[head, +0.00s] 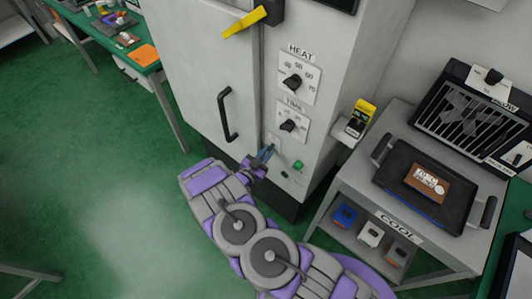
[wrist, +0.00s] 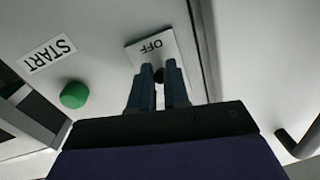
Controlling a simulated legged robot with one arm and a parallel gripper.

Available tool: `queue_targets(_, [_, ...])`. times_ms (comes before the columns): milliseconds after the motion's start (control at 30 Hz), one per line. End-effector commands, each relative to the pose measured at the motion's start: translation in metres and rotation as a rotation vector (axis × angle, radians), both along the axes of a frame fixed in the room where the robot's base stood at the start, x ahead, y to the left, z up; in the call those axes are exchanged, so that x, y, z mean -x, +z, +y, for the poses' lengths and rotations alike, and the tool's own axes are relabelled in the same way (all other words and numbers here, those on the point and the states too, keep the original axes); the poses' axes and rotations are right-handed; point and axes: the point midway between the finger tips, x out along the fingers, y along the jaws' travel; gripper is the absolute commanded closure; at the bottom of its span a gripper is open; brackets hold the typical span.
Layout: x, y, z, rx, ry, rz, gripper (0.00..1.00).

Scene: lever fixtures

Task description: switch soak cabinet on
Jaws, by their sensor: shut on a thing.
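The soak cabinet (head: 210,60) is a tall light-grey cabinet in the head view. My gripper (head: 266,152) is at the lower part of its front panel, beside the door edge. In the wrist view my gripper (wrist: 158,78) has its two blue fingers close together on a small dark switch lever (wrist: 159,74). The lever stands in front of a white plate (wrist: 140,54) marked OFF, which appears upside down. The fingers hide part of the lever and plate, so its exact tilt cannot be told. A green button (wrist: 74,95) marked START is beside it, also in the head view (head: 298,165).
Above the gripper are the TIME dial (head: 288,125) and HEAT dial (head: 292,82). The door has a black handle (head: 227,115) and a yellow lever (head: 245,22). A grey cart (head: 345,182) with a black tray (head: 398,205) stands right. Green floor is open at left.

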Motion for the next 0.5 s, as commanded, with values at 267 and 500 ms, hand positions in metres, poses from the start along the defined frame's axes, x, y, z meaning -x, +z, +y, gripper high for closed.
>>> queue_targets(267, [-0.0004, 0.0019, 0.0012, -0.01, 0.001, 0.01, 1.0])
queue_targets(500, [0.0004, 0.008, 0.0019, -0.069, 0.001, 0.085, 1.0])
